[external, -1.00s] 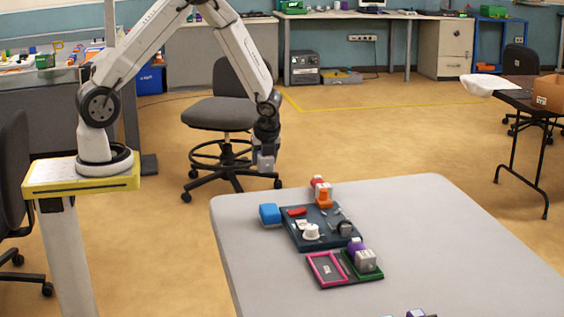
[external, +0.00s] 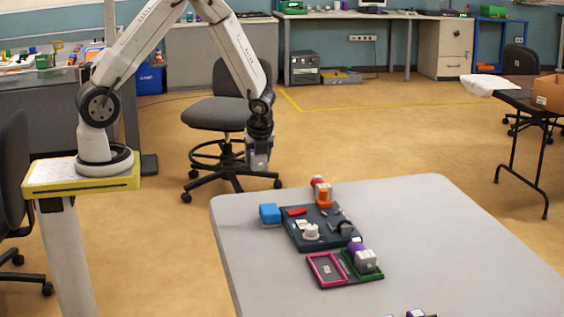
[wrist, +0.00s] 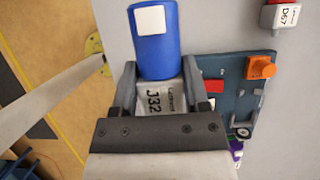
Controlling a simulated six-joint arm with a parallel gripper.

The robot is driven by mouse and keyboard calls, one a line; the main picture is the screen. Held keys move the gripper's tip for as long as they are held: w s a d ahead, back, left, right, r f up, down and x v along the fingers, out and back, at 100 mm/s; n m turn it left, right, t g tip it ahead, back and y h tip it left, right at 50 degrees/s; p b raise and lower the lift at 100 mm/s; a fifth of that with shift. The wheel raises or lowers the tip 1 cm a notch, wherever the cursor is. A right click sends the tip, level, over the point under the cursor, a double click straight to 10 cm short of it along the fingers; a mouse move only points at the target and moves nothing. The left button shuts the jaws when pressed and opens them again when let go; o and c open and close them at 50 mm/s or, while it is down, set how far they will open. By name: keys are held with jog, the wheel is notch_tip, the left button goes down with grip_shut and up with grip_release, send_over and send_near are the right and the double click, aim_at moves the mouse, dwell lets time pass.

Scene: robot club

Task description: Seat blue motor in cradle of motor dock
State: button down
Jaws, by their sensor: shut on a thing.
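My gripper (wrist: 157,88) is shut on the pale grey block end, marked J32, of the blue motor (wrist: 154,48). The motor's blue round body, with a white label, reaches beyond the fingertips in the wrist view. A dark board (external: 306,242) with small parts lies on the table, also right of my gripper in the wrist view (wrist: 232,62). I cannot tell which fixture is the motor dock; its cradle is not clear.
A pink frame (external: 326,270) and a green tray (external: 376,273) with a purple-and-grey motor (external: 365,260) are in front. The table's right side is clear.

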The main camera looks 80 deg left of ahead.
jog(key=w+d+f, duration=0.2)
jog(key=w+d, duration=0.3)
jog(key=w, duration=0.4)
send_over(333, 219)
jog(key=d, duration=0.2)
jog(key=f, duration=0.2)
jog(key=shift+a+r, duration=0.15)
jog(key=shift+a, duration=0.1)
jog(key=shift+f, duration=2)
jog(key=shift+f, duration=1.4)
dwell(1.3)
grip_release()
jog(key=shift+r, duration=0.1)
dwell(0.3)
